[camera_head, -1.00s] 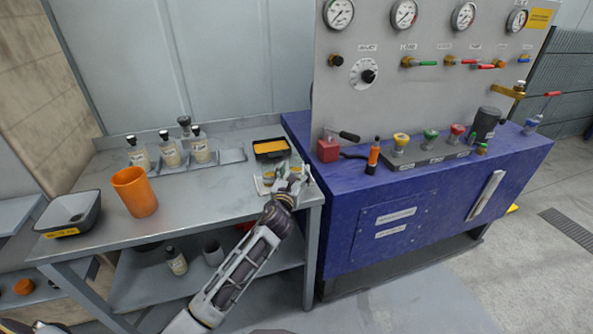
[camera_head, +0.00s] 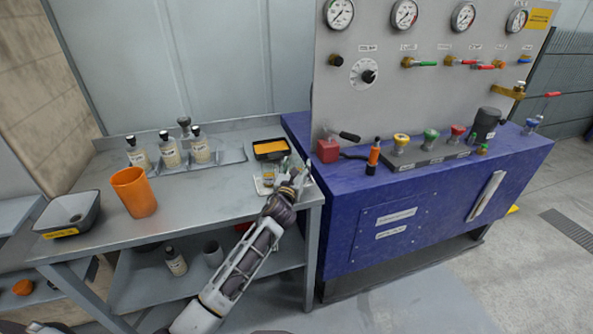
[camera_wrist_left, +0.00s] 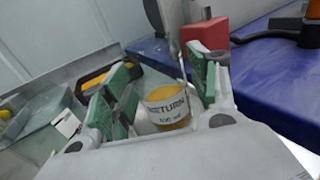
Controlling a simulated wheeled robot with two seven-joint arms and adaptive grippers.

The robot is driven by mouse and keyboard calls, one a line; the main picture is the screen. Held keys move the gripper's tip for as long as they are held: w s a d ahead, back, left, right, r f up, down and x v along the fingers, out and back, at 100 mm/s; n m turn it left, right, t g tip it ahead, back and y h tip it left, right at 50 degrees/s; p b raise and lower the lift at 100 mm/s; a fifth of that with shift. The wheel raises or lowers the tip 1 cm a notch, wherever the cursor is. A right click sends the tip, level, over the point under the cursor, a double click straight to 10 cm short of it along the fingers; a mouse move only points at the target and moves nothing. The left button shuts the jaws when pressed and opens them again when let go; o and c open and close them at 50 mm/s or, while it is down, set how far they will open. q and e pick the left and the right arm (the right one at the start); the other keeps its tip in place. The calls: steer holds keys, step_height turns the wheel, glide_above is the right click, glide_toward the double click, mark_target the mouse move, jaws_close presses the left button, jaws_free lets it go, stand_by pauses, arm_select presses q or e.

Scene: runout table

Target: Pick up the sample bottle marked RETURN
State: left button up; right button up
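The sample bottle (camera_wrist_left: 168,107) shows in the left wrist view, with amber contents and a white label reading RETURN. It stands between the green-padded fingers of my left gripper (camera_wrist_left: 160,90), which are apart, with gaps visible beside the bottle. Its lower part is hidden behind the gripper body. In the head view my left gripper (camera_head: 288,174) is low over the right end of the grey bench (camera_head: 215,200), close to a small yellowish container (camera_head: 268,174). I cannot tell if that container is the RETURN bottle. My right gripper is not in view.
A black tray with orange inside (camera_head: 271,149) sits just behind the gripper. The blue cabinet (camera_head: 420,180) with a red block (camera_head: 328,151) is close on the right. Several labelled bottles (camera_head: 170,150), an orange cup (camera_head: 134,192) and a grey bin (camera_head: 68,213) stand further left.

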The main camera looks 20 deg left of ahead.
arm_select(q)
steer(key=c, duration=0.7)
steer(key=shift+r, duration=0.1)
steer(key=shift+c, duration=0.4)
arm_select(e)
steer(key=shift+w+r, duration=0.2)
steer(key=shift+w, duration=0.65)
arm_select(q)
steer(key=shift+r+p, duration=0.3)
steer(key=shift+r, duration=0.5)
step_height(320, 180, up, 8)
steer(key=p, duration=0.2)
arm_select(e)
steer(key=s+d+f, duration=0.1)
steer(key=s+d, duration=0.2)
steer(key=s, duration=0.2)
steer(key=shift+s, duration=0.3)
arm_select(q)
steer(key=shift+r, duration=0.1)
